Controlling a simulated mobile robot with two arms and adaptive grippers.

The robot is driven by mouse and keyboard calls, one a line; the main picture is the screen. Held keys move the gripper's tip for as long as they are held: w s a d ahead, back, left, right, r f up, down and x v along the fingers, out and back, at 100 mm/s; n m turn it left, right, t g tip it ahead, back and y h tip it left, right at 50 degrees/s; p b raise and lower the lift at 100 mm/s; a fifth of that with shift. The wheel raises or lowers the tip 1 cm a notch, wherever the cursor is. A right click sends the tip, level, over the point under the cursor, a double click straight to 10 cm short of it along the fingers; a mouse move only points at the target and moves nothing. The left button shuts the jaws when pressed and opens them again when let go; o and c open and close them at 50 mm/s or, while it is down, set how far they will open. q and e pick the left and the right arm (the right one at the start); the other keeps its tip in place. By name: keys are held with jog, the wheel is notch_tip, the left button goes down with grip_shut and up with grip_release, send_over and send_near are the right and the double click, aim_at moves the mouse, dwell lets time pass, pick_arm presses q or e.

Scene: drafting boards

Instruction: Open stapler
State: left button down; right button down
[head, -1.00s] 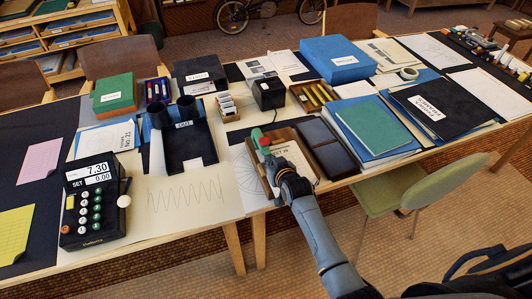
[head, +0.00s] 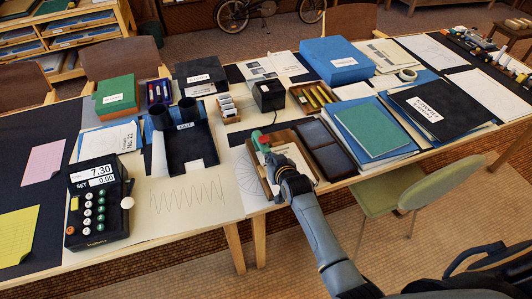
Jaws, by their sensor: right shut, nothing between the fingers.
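A small green and red object (head: 260,140), which looks like the stapler, sits at the upper left of a wooden tray (head: 251,168) near the table's front edge. My right gripper (head: 270,159) is over the tray, just in front of the red part. Its fingers are shut with nothing held. It hides part of the tray and the near end of the object, so I cannot tell whether they touch or how far the stapler is open. My left gripper is not in view.
A dark folder (head: 325,150) lies right of the tray, with a green book (head: 372,129) on blue folders beyond. A black calculator (head: 98,205) stands at the left. Paper with a zigzag drawing (head: 190,198) leaves a flat area left of the tray.

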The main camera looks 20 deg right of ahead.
aim_at(266, 143)
jog(key=shift+w+r+p, duration=0.15)
jog(key=shift+r+p, duration=0.85)
jog(key=shift+r, duration=0.05)
jog(key=shift+w+r+p, duration=0.2)
jog(key=shift+r+p, duration=0.2)
jog(key=shift+r, duration=0.1)
jog(key=shift+w+r+p, duration=0.15)
jog(key=shift+r+p, duration=0.25)
jog(key=shift+r, duration=0.05)
jog(key=shift+w+r+p, duration=0.25)
jog(key=shift+r+p, duration=0.15)
jog(key=shift+r, duration=0.15)
jog(key=shift+w+r, duration=0.2)
jog(key=shift+r, duration=0.05)
